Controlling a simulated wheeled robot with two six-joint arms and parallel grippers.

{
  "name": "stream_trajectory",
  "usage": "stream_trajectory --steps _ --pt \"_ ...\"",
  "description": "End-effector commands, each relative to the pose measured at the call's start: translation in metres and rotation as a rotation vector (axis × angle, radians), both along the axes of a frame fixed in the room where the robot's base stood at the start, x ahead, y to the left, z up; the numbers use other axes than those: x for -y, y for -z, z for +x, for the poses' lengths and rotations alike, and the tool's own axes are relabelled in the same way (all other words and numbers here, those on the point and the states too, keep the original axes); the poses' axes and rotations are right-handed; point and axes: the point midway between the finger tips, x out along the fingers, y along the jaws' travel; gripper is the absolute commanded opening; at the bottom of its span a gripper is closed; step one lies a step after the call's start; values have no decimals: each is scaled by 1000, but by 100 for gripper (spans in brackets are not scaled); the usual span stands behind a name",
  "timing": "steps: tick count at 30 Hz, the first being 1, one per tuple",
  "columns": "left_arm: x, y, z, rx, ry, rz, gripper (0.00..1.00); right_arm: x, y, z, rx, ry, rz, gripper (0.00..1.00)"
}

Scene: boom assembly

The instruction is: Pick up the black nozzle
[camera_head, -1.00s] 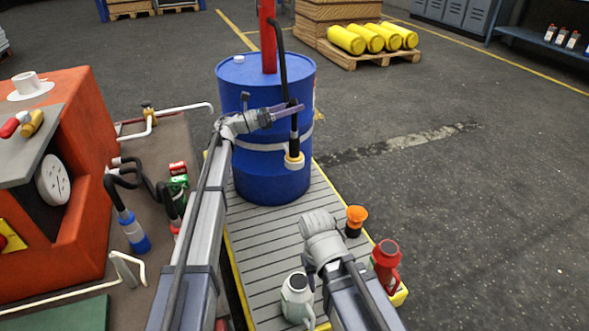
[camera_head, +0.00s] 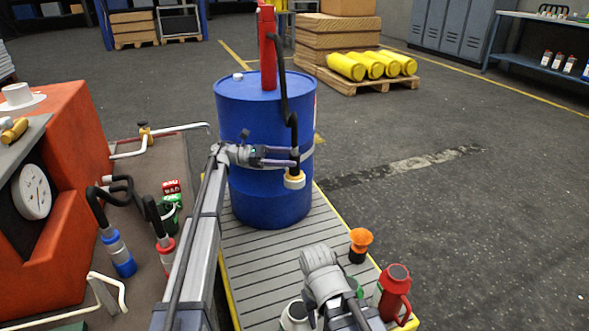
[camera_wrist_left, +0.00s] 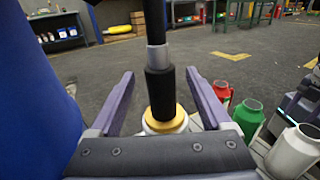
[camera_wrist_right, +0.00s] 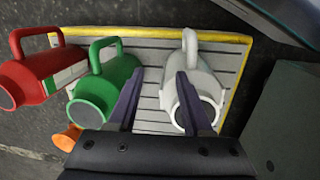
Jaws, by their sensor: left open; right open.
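The black nozzle (camera_head: 295,171) hangs upright at the end of a black hose in front of the blue drum, with a yellow-and-white collar at its lower end. In the left wrist view its black sleeve (camera_wrist_left: 160,95) stands between the two fingers, with a gap on each side. My left gripper (camera_head: 288,157) is open around the nozzle, above the collar. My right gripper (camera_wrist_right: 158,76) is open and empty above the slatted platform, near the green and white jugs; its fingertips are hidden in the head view.
The blue drum (camera_head: 262,115) stands close behind the nozzle, with a red post on top. On the slatted platform (camera_head: 262,265) are a red jug (camera_head: 391,292) and an orange-topped item (camera_head: 361,241). A cart with hoses and an orange machine (camera_head: 62,240) stands left.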

Motion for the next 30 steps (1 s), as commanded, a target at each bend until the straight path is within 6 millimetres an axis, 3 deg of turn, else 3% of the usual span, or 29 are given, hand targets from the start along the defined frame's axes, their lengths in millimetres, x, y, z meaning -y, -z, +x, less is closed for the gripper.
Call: stream_trajectory --steps 5,15,22,30 --pt "5 -3 -1 0 0 0 82 0 -3 0 0 0 0 50" --pt "48 -10 -5 -1 1 -1 82 0 -10 0 0 0 0 50" --pt "51 -10 -4 -1 -2 -1 82 0 -10 0 0 0 0 50" --pt "51 -10 -4 -1 -1 -1 54 0 -10 0 0 0 0 50"
